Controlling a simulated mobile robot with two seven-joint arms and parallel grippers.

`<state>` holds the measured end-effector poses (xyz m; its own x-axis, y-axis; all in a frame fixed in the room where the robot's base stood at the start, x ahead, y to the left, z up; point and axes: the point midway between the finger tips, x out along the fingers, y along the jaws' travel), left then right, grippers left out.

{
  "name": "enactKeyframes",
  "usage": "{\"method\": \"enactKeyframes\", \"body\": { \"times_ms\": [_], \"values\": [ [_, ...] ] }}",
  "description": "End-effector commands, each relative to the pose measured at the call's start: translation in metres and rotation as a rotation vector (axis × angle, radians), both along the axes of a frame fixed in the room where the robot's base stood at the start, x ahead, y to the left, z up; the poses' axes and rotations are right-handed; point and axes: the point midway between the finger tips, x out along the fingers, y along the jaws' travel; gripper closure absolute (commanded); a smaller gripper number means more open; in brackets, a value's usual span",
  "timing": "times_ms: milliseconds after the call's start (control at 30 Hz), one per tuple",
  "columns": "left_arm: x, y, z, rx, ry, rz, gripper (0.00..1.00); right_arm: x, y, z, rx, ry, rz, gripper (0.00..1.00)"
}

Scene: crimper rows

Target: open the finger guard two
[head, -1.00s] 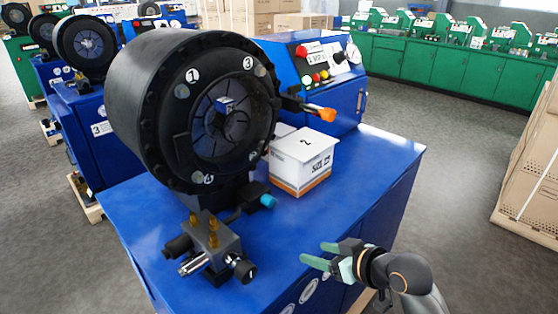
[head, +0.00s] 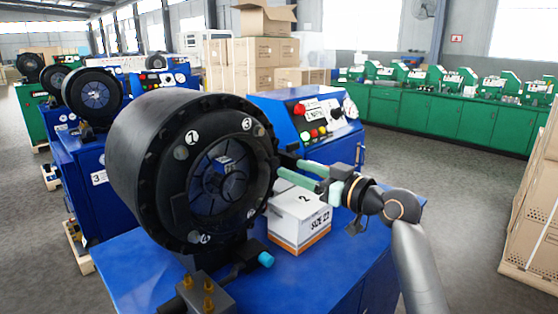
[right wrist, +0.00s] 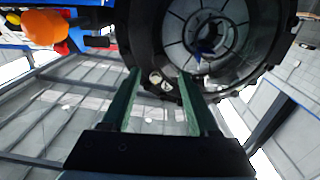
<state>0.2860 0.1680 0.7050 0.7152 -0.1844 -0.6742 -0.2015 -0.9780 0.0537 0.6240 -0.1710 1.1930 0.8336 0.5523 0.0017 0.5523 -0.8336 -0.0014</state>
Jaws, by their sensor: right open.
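The crimper head (head: 150,135) is a large black drum on a blue cabinet. Its front ring carries labels 1, 3 and 4 around a dark, bluish round face (head: 212,205); I cannot clearly tell the guard's edge from this face. It looks closed over the opening. My right gripper (head: 284,166) is open, its green fingers pointing left at the ring's right rim. In the right wrist view the two fingers (right wrist: 159,85) reach toward the drum's rim (right wrist: 140,30), with a small pale spot between them. I cannot tell whether they touch it. My left gripper is not in view.
A white box marked 2 (head: 300,215) stands on the blue cabinet top (head: 130,258) below my right gripper. A control panel (head: 322,118) with buttons is behind. An orange knob (right wrist: 42,28) shows in the right wrist view. A valve block (head: 208,297) sits in front.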

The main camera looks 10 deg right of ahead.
Motion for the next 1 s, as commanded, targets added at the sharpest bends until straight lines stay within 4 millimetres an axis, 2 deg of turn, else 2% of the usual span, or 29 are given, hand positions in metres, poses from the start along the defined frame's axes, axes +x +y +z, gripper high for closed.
{"method": "enactKeyframes", "body": {
  "times_ms": [100, 300, 500, 767, 1000],
  "values": [
    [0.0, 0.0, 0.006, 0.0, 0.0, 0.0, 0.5, 0.019, 0.014, 0.002, 0.002, 0.002, 0.002, 0.4],
    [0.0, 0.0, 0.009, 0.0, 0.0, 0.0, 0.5, 0.04, 0.027, 0.001, 0.0, 0.001, 0.0, 0.4],
    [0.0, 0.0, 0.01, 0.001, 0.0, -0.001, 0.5, 0.048, 0.033, 0.0, -0.001, 0.0, 0.0, 0.4],
    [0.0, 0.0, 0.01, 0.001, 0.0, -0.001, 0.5, 0.048, 0.033, -0.001, -0.003, 0.001, 0.0, 0.4],
    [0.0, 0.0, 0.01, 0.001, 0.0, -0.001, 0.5, 0.048, 0.032, -0.001, -0.002, 0.001, 0.0, 0.65]
  ]
}}
